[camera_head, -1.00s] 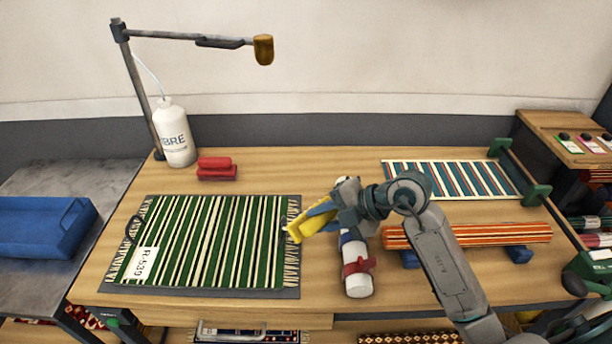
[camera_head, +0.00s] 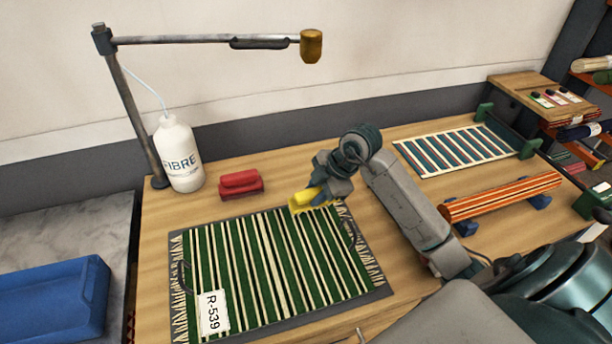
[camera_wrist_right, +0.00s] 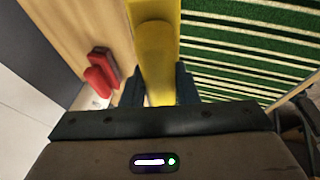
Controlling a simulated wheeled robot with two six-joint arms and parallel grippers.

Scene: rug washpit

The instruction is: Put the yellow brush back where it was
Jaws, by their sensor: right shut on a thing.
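The yellow brush (camera_head: 310,199) is held in my right gripper (camera_head: 327,187), above the far right edge of the striped green rug. In the right wrist view the yellow brush (camera_wrist_right: 154,55) stands between the two dark fingers of my right gripper (camera_wrist_right: 158,88), which are shut on its handle. The brush's underside is hidden, and I cannot tell whether it touches the rug. My left gripper is not in view.
The green striped rug (camera_head: 270,260) lies on a grey mat with a tag, R-539. A red brush (camera_head: 240,184) and a white FIBRE bottle (camera_head: 179,155) stand behind it. A lamp-like arm (camera_head: 200,41) reaches overhead. Bare wood lies between red brush and gripper.

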